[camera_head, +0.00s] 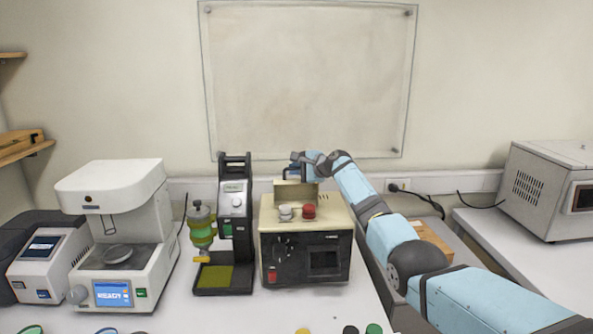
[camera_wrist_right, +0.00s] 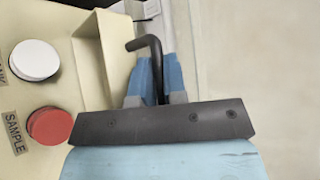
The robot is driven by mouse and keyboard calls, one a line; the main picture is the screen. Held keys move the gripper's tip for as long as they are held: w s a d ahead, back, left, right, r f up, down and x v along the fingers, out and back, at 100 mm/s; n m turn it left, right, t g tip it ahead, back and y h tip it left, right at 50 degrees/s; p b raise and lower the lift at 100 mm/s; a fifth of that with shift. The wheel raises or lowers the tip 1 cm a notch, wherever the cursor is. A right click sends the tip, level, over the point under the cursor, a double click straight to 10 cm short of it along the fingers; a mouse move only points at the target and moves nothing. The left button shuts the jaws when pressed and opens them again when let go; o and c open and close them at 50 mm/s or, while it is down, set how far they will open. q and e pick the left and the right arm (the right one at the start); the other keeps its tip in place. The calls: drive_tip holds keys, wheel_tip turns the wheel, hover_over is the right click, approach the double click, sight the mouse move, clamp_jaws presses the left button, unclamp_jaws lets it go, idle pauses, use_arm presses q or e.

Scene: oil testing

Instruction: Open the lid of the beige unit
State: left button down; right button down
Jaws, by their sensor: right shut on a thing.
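The beige unit (camera_head: 333,217) stands on the bench in the middle of the head view, with a black front panel. A white cap (camera_head: 285,212) and a red cap (camera_head: 308,211) sit on its top. Its beige lid (camera_head: 290,195) shows as a raised block at the rear of the top, also in the right wrist view (camera_wrist_right: 105,55). My right gripper (camera_head: 297,172) is above and behind the lid, its blue fingers shut on a black bent handle (camera_wrist_right: 150,45). The lid's exact angle is hard to tell. My left gripper is out of view.
A black stand with a green flask (camera_head: 202,226) is close to the unit's left. A white instrument (camera_head: 115,190) stands farther left. My right arm fills the space to the unit's right. A grey box (camera_head: 545,180) stands at far right. The wall is close behind.

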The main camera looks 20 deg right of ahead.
idle(0.3)
drive_tip(key=c, duration=1.5)
unclamp_jaws()
drive_tip(key=shift+r, duration=0.1)
drive_tip(key=shift+o, duration=0.2)
drive_tip(key=shift+s, duration=0.1)
drive_tip(key=shift+s+d+r, duration=0.15)
drive_tip(key=shift+s+d, duration=0.2)
drive_tip(key=shift+s, duration=0.15)
drive_tip(key=b+v, duration=0.1)
drive_tip(key=v, duration=1.1)
drive_tip(key=shift+r+b, duration=0.25)
drive_tip(key=shift+b, duration=0.1)
drive_tip(key=shift+s, duration=0.15)
